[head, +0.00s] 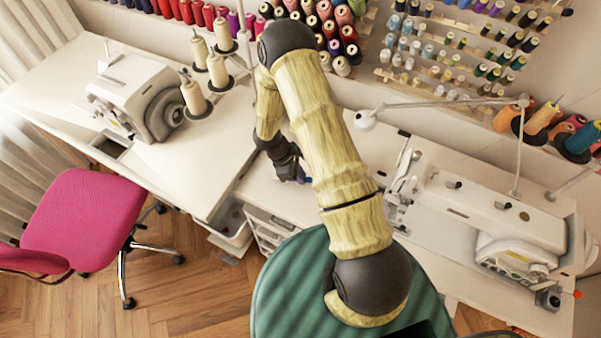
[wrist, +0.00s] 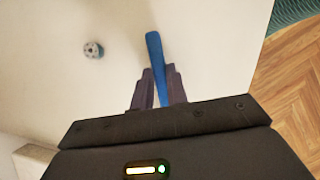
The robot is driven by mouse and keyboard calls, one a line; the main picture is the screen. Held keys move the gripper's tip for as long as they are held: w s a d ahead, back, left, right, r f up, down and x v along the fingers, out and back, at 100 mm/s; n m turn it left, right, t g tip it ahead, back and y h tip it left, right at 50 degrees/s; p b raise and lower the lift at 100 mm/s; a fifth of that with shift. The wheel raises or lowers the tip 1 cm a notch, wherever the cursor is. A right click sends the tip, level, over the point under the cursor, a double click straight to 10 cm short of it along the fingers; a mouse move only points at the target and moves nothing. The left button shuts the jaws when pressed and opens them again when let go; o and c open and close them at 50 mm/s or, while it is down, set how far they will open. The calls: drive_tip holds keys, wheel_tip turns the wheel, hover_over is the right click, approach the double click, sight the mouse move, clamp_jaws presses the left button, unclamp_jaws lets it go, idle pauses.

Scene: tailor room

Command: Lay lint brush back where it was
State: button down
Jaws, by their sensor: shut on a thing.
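The lint brush (wrist: 156,60) shows in the wrist view as a blue bar standing out between my fingers. My gripper (wrist: 159,92) is shut on it, over the white tabletop. How high the brush is above the table, or whether it touches, I cannot tell. In the head view my gripper (head: 300,172) is at the white table between the two sewing machines, partly hidden by my arm. Only a small bluish bit shows there. The rest of the brush is hidden.
A small round blue-grey item (wrist: 93,50) lies on the table left of the brush. A white machine (head: 140,95) stands left, a sewing machine (head: 470,215) right. Thread cones (head: 196,98) stand behind. A pink chair (head: 85,220) is at the left front.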

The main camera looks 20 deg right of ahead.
drive_tip(key=shift+s+a+f, duration=0.1)
drive_tip(key=shift+s+f, duration=0.05)
drive_tip(key=shift+f, duration=0.3)
drive_tip(key=c, duration=1.3)
unclamp_jaws()
drive_tip(key=b+v, duration=0.2)
drive_tip(key=v, duration=1.5)
drive_tip(key=shift+r, duration=0.25)
drive_tip(key=shift+r, duration=0.1)
drive_tip(key=s+d+r+m+t+y, duration=0.2)
drive_tip(key=s+r+m, duration=0.4)
drive_tip(key=s, duration=0.1)
drive_tip(key=s+d+r+m+t+y, duration=0.2)
drive_tip(key=s+d+r+m, duration=0.1)
drive_tip(key=s+r+m, duration=0.3)
drive_tip(key=shift+s+d+m+t+y, duration=0.3)
drive_tip(key=shift+s+m+t, duration=0.1)
drive_tip(key=shift+m, duration=0.1)
